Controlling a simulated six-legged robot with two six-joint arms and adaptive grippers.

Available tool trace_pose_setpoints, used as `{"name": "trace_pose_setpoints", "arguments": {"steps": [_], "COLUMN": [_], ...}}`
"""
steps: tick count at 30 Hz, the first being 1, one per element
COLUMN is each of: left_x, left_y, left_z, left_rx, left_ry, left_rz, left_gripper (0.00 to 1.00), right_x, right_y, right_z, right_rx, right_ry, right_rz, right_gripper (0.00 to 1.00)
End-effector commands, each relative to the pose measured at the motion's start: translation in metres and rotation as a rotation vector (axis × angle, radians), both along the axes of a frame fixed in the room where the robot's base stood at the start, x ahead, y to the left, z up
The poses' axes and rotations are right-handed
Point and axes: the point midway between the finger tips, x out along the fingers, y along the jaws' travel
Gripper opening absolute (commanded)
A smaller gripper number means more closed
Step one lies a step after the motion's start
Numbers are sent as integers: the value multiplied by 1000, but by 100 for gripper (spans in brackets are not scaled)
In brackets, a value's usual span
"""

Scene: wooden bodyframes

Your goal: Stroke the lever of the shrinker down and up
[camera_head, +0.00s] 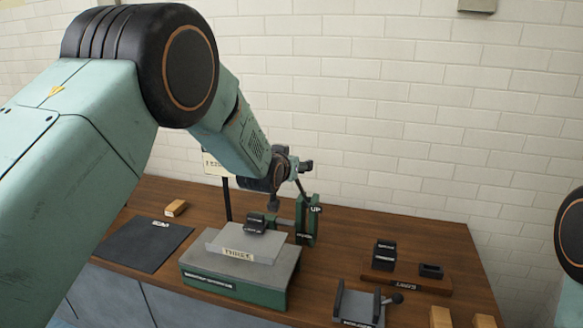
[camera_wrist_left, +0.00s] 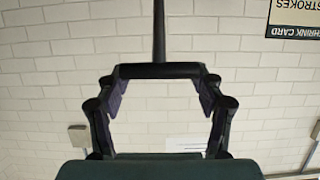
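The shrinker (camera_head: 306,232) is a green upright tool at the back of the wooden bench, with an "UP" label near its top. Its thin dark lever (camera_head: 299,186) rises from it, tilted, towards my left gripper (camera_head: 290,165). In the left wrist view a dark rod (camera_wrist_left: 158,30) ends in a black crossbar (camera_wrist_left: 160,70), which looks like the lever's handle. The left gripper (camera_wrist_left: 160,95) also shows there, fingers wide apart, with the crossbar between or just beyond the fingertips; contact is unclear. My right gripper is out of view; only part of that arm shows at the right edge.
A grey-topped green stand (camera_head: 235,290) bears a plate marked "THREE" (camera_head: 262,244) and a small black block (camera_head: 256,223). A black mat (camera_head: 140,245) lies left. A wooden tray (camera_head: 410,280) with black blocks and a grey fixture (camera_head: 358,307) stand right. A white brick wall is behind.

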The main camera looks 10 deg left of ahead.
Motion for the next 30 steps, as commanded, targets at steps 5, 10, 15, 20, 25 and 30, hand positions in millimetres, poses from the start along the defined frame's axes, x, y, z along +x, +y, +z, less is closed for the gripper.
{"name": "trace_pose_setpoints", "arguments": {"steps": [5, 10, 15, 20, 25, 30], "left_x": [-1, -1, -2, -8, -28, -52], "left_y": [0, 0, 0, 0, 1, 2], "left_z": [-4, -6, -7, -5, 3, 12], "left_rx": [0, 0, 1, 2, 1, 1], "left_ry": [9, 13, 15, 17, 18, 15], "left_rz": [0, 0, 0, 0, 0, 0], "left_gripper": [85, 89, 89, 89, 89, 89], "right_x": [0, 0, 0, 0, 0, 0], "right_y": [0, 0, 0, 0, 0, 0], "right_z": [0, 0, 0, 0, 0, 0], "right_rx": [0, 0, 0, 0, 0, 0], "right_ry": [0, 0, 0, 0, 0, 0], "right_rz": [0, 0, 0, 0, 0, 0], "right_gripper": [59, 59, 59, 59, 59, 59]}}
